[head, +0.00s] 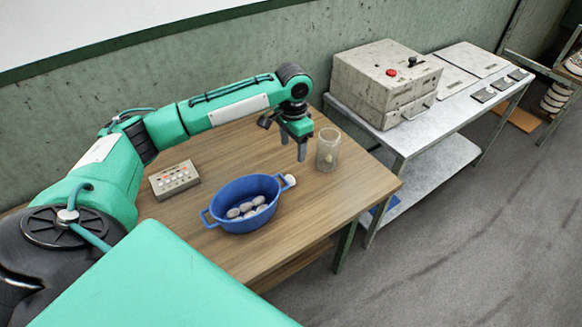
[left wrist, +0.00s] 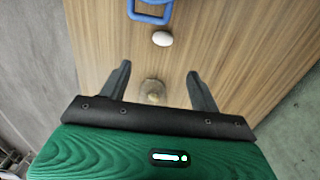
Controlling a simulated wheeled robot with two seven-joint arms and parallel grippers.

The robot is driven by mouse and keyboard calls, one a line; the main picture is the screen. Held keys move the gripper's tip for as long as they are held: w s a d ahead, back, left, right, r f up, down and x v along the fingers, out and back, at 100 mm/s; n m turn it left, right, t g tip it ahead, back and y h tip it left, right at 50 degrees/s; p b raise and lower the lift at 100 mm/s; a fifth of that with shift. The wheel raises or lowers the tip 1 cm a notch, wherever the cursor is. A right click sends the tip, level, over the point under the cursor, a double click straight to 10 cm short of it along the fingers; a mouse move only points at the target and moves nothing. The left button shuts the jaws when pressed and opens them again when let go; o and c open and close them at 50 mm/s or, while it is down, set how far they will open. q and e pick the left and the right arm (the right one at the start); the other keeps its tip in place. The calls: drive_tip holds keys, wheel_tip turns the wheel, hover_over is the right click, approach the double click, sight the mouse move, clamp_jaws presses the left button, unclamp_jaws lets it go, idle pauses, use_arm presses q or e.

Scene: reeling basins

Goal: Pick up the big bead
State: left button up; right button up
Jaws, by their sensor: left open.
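My left gripper (head: 293,148) is open and empty, pointing down above the table beside a clear glass jar (head: 327,143). In the left wrist view its open fingers (left wrist: 158,72) frame the jar (left wrist: 153,91), which has a small tan thing inside. A white oval piece (head: 290,180) lies on the table against or close beside the blue basin (head: 233,188); it also shows in the left wrist view (left wrist: 162,38). A grey block (head: 165,186) at the left has several small orange and white bead-like spots. I cannot tell which piece is the big bead. My right gripper is out of view.
The blue two-handled basin holds several pale oval pieces (head: 246,209). The wooden table (head: 325,205) is bare in front of the jar. A metal side table (head: 470,95) with a grey control box (head: 372,85) stands at the right. The wall is close behind.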

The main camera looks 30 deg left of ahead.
use_arm(q)
drive_tip(key=p, duration=0.1)
hover_over(290, 177)
drive_tip(key=f, duration=0.4)
drive_tip(key=d+f, duration=0.1)
drive_tip(key=f, duration=0.1)
drive_tip(key=shift+s+f, duration=0.1)
drive_tip(key=shift+f, duration=0.15)
drive_tip(key=f, duration=0.1)
drive_tip(key=f+p, duration=0.1)
drive_tip(key=f, duration=0.1)
drive_tip(key=shift+a, duration=0.3)
drive_tip(key=f+p, duration=0.1)
drive_tip(key=f, duration=0.2)
drive_tip(key=shift+a+f, duration=0.2)
drive_tip(key=shift+f, duration=0.15)
drive_tip(key=c, duration=0.6)
drive_tip(key=shift+c, duration=0.5)
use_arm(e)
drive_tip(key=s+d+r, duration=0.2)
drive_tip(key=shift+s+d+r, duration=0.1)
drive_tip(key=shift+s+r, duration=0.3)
